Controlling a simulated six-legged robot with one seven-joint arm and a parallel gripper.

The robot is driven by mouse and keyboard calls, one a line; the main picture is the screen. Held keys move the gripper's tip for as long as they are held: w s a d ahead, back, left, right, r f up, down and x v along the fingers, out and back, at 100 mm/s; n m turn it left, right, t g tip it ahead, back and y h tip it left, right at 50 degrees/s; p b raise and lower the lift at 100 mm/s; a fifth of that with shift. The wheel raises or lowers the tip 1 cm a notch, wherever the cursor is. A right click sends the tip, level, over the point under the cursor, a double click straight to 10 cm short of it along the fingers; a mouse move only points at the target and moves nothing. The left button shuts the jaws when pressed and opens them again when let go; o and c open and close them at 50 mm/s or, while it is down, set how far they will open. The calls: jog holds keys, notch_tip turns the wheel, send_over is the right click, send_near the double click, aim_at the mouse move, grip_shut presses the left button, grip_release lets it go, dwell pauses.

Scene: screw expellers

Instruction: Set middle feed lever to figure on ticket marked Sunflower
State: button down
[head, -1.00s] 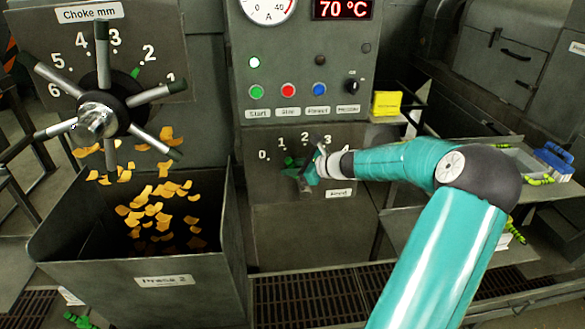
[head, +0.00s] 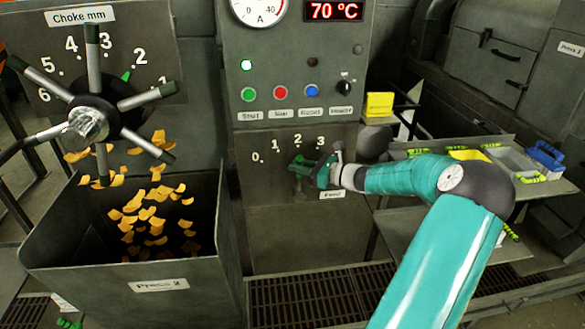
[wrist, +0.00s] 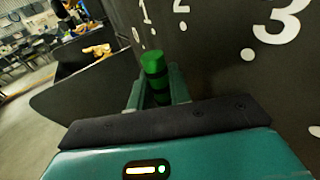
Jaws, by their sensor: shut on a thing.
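The feed lever's green-banded grip (wrist: 155,75) stands between my gripper's fingers in the wrist view. My gripper (head: 312,172) is shut on it at the control panel in the head view. Above it is a white scale (head: 297,140) with the figures 0, 1, 2 and 3. The grip's green end (head: 298,160) lies below the 2, but my gripper hides most of the lever, so its exact setting cannot be told. A label reading Feed (head: 332,194) is just below. No ticket marked Sunflower can be made out.
A hopper marked Press 2 (head: 158,284) with falling orange flakes stands at left, under a spoked choke wheel (head: 95,118). A shelf with trays (head: 515,160) is at right.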

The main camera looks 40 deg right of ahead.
jog(key=c, duration=1.6)
grip_release()
jog(key=shift+s+d, duration=0.1)
jog(key=shift+s, duration=0.05)
jog(key=f+v, duration=0.1)
jog(key=v, duration=1.2)
jog(key=shift+s+r, duration=0.3)
jog(key=shift+r, duration=0.2)
jog(key=shift+d, duration=0.1)
